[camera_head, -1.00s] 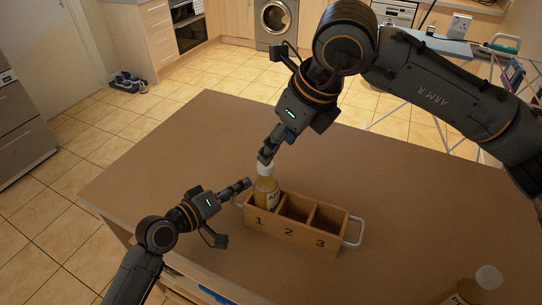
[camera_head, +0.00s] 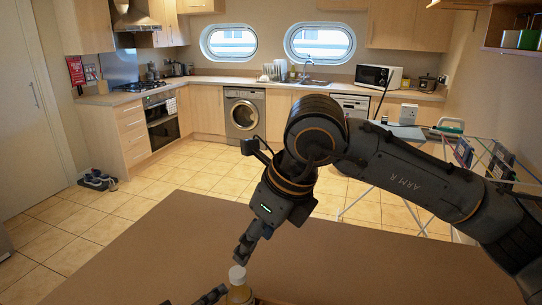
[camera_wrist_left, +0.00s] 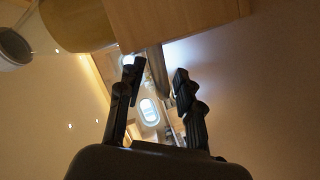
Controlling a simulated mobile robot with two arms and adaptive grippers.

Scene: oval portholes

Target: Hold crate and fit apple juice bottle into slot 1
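The apple juice bottle (camera_head: 240,293), amber with a white cap, shows at the bottom edge of the head view; its lower part is cut off. My right gripper (camera_head: 241,254) is just above the cap, pointing down. Whether its fingers are parted or touch the cap is unclear. My left gripper's fingertips (camera_head: 212,295) show just left of the bottle. In the left wrist view the left gripper (camera_wrist_left: 155,75) has its fingers apart, with a grey bar between or behind them. A wooden piece (camera_wrist_left: 175,14), apparently the crate, is above them. The crate's slots are out of view.
The brown table (camera_head: 180,240) has clear surface left and right of the bottle. A drying rack (camera_head: 390,200) stands beyond its right side. Shoes (camera_head: 97,180) lie on the tiled floor at left. Kitchen units and a washing machine (camera_head: 244,112) line the back.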

